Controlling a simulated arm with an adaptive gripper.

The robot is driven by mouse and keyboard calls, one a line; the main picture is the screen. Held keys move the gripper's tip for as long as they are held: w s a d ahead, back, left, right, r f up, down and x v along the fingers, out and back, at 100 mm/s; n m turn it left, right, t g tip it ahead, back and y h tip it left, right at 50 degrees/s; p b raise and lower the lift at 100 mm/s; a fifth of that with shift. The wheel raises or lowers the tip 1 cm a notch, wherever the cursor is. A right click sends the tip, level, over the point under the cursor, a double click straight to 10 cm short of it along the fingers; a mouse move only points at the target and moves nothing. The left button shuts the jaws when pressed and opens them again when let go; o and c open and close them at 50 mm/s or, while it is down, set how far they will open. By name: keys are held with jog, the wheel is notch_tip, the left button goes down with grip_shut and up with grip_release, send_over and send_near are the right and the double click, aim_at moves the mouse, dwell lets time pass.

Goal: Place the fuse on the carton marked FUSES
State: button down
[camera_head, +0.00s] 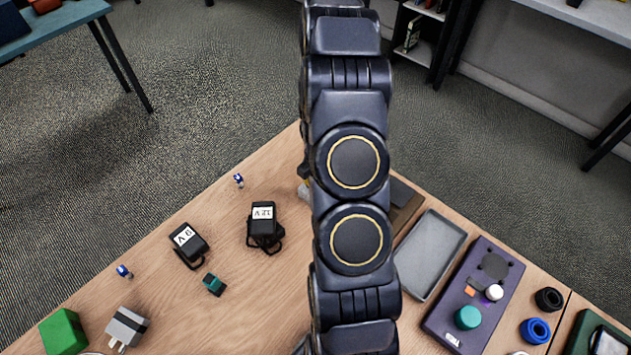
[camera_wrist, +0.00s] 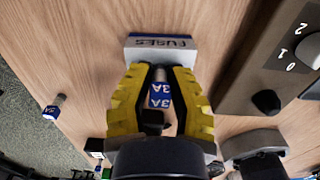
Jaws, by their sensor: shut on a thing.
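My gripper (camera_wrist: 160,73) shows in the wrist view with its two yellow fingers shut on a fuse. The fuse (camera_wrist: 160,96) has a blue label reading 3A and a pale metal end.
Another blue fuse (camera_wrist: 54,106) lies left in the wrist view. In the head view, black adapters (camera_head: 264,226), a green block (camera_head: 63,332), a grey tray (camera_head: 430,254) and a purple panel (camera_head: 468,316) occupy the table.

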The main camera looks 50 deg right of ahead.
jog(key=shift+f, duration=0.1)
jog(key=c, duration=1.1)
grip_release()
notch_tip(320, 180, up, 12)
jog(key=a+r+m, duration=0.4)
jog(key=a+r, duration=0.3)
jog(key=a, duration=0.3)
jog(key=s+a+r+m+g, duration=0.1)
jog(key=s+a+r+m, duration=0.3)
jog(key=s+a+m, duration=0.3)
jog(key=s+a+r+m, duration=0.3)
jog(key=s+a+m, duration=0.4)
jog(key=s+a, duration=0.1)
jog(key=shift+s+a+r+g, duration=0.15)
jog(key=shift+s+r+g, duration=0.25)
jog(key=shift+s, duration=0.35)
